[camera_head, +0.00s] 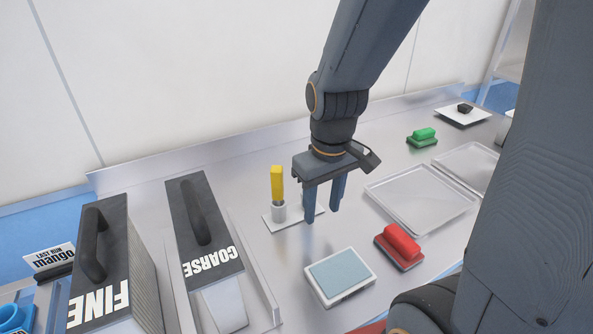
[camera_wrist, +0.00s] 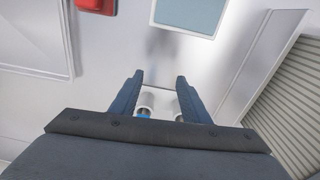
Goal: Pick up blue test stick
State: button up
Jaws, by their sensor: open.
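My gripper (camera_head: 323,212) is open, with its fingers pointing down over the steel table just right of the yellow stick (camera_head: 277,184). The yellow stick stands upright in a small white cup (camera_head: 279,212) on a thin white plate (camera_head: 269,223). In the wrist view my gripper (camera_wrist: 159,80) shows two spread fingers. A small blue piece (camera_wrist: 143,115), perhaps the blue test stick, shows at a white cup between the fingers, partly hidden by the gripper body. A second white cup (camera_wrist: 178,117) is beside it. No blue stick is clearly visible in the head view, where the gripper covers part of the plate.
A white box with a blue-grey top (camera_head: 340,277) lies in front of my gripper. Graters marked COARSE (camera_head: 205,230) and FINE (camera_head: 105,265) stand left. A green-handled block (camera_head: 423,137) is farther back.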

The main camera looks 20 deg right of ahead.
jog(key=w+r+n, duration=0.2)
jog(key=r+n, duration=0.1)
jog(key=n, duration=0.2)
jog(key=w+r+n+p, duration=0.1)
jog(key=w+r+n, duration=0.2)
jog(key=n, duration=0.2)
jog(key=w+r+n, duration=0.3)
jog(key=n, duration=0.2)
jog(key=shift+w+d+r+n+g+p, duration=0.1)
jog(key=shift+w+d+n+g+p, duration=0.2)
jog(key=shift+d+g+p, duration=0.1)
jog(key=shift+w+r+n, duration=0.3)
jog(key=shift+r+n, duration=0.2)
jog(key=shift+n, duration=0.4)
jog(key=shift+s+a+f+p, duration=0.15)
jog(key=shift+f+p, duration=0.25)
jog(key=shift+f, duration=0.9)
jog(key=shift+a+f+p, duration=0.15)
jog(key=shift+f+p, duration=0.3)
jog(key=shift+f, duration=0.85)
jog(key=shift+s+a+f+p, duration=0.15)
jog(key=shift+f+p, duration=0.25)
jog(key=shift+f, duration=0.9)
jog(key=shift+w, duration=0.15)
grip_shut()
